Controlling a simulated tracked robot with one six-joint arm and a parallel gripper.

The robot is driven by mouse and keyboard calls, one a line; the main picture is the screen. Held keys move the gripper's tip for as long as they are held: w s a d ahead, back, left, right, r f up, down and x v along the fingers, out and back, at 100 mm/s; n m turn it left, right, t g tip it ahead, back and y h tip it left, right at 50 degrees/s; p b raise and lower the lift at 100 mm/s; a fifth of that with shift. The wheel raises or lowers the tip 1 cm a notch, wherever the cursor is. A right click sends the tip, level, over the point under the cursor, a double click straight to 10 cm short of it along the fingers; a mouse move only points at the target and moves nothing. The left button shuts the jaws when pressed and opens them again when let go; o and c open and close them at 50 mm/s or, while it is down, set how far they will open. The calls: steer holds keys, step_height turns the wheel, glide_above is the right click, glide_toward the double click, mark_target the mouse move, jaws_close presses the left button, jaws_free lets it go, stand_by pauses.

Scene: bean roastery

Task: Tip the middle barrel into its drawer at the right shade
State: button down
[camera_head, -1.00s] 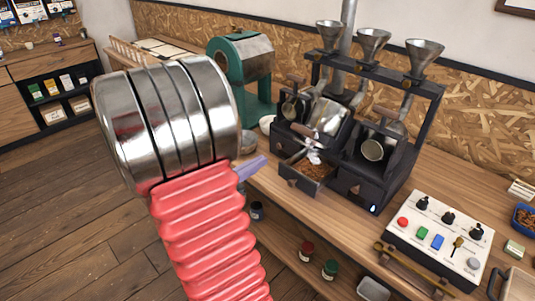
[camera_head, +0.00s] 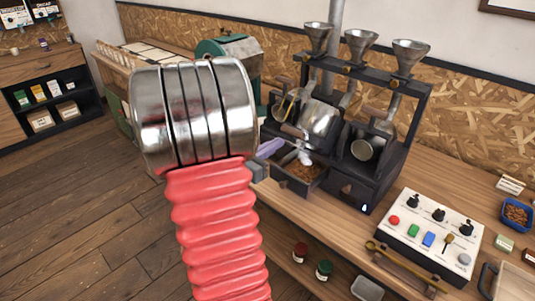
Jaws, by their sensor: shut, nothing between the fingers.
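The small black roaster on the bench carries three metal barrels. The middle barrel (camera_head: 320,117) is tilted, its rounded metal side showing; its mouth is hard to make out. Below it a dark drawer (camera_head: 292,187) is pulled out, with brown beans (camera_head: 303,171) in it and a pale whitish wisp above. The left barrel (camera_head: 290,107) and the right barrel (camera_head: 362,150) flank it. My gripper (camera_head: 271,148) shows only as a lavender finger tip beside the drawer's left side, shut and empty. My red and metal arm hides the rest of it.
Three metal funnels (camera_head: 361,45) stand above the roaster. A white control panel (camera_head: 432,234) with coloured buttons lies to the right. A blue bowl of beans (camera_head: 517,214) sits at the far right. A green machine (camera_head: 238,50) stands behind my arm. Jars (camera_head: 324,270) are on the lower shelf.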

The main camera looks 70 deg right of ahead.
steer(key=shift+s+d+r, duration=0.2)
steer(key=shift+d+r, duration=0.35)
steer(key=shift+r, duration=0.05)
steer(key=shift+r, duration=0.15)
